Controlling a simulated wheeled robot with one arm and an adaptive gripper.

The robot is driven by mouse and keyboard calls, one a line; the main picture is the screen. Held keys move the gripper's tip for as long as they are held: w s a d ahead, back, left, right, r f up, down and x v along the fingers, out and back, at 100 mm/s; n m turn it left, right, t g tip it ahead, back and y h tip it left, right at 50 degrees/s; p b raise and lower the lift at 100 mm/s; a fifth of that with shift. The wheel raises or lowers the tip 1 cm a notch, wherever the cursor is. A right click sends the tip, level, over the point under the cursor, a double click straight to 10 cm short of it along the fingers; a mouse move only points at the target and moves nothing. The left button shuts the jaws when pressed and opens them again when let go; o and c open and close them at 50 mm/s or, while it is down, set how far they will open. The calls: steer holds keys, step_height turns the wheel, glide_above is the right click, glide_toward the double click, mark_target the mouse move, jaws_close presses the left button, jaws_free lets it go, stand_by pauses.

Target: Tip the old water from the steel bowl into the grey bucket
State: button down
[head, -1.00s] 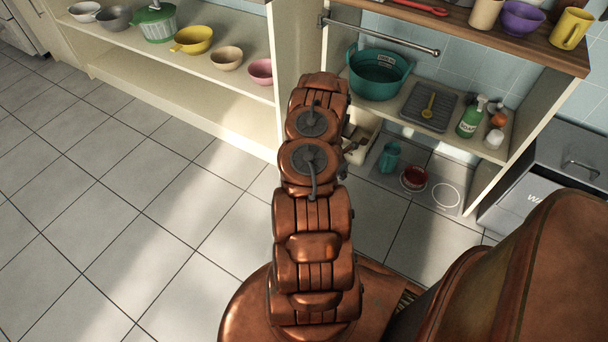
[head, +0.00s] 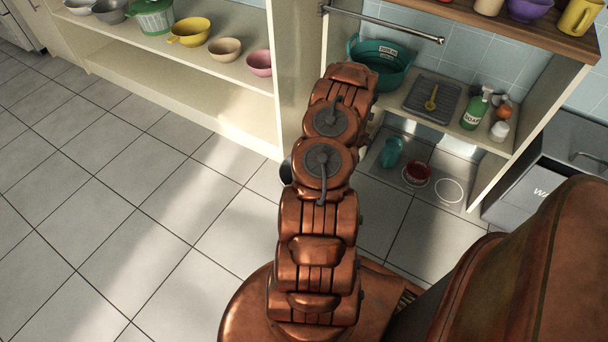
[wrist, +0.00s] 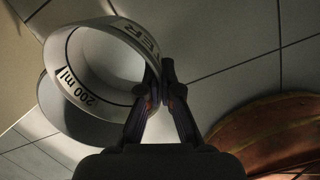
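In the wrist view a pale grey bowl (wrist: 112,112) hangs at the left of my gripper (wrist: 160,88). Its band reads "200 ml" and "TER". The fingers are shut on its near right rim. The bowl is seen partly into its inside, over floor tiles; I cannot make out water in it. In the head view my arm hides the gripper; a small dark grey piece (head: 287,171) shows left of the arm, perhaps the bowl. A grey container (head: 533,190) with lettering starting "WA" stands at the right, partly hidden by my body; I cannot tell if it is the bucket.
A low shelf (head: 180,55) with several bowls is at the upper left. A teal basin (head: 381,66), a dark tray (head: 430,99) and a soap bottle (head: 477,108) stand on the right unit. A teal jug (head: 392,151) and red bowl (head: 417,172) are below. Floor at left is clear.

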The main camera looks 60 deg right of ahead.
steer(key=shift+s+d+f+t+b, duration=0.15)
steer(key=shift+f+t+b, duration=0.25)
steer(key=shift+b, duration=1.1)
steer(key=b, duration=0.5)
steer(key=shift+s+d+f, duration=0.25)
steer(key=shift+s, duration=0.05)
steer(key=b, duration=0.6)
steer(key=shift+s+a+f+t+y, duration=0.1)
steer(key=shift+f+t+y, duration=0.2)
steer(key=shift+t+y, duration=0.1)
steer(key=b, duration=0.3)
steer(key=shift+s+d+f, duration=0.15)
steer(key=shift+s+d, duration=0.05)
steer(key=shift+d, duration=0.05)
steer(key=shift+s+t+y+b, duration=0.15)
steer(key=shift+t+y+b, duration=0.2)
steer(key=shift+b, duration=0.25)
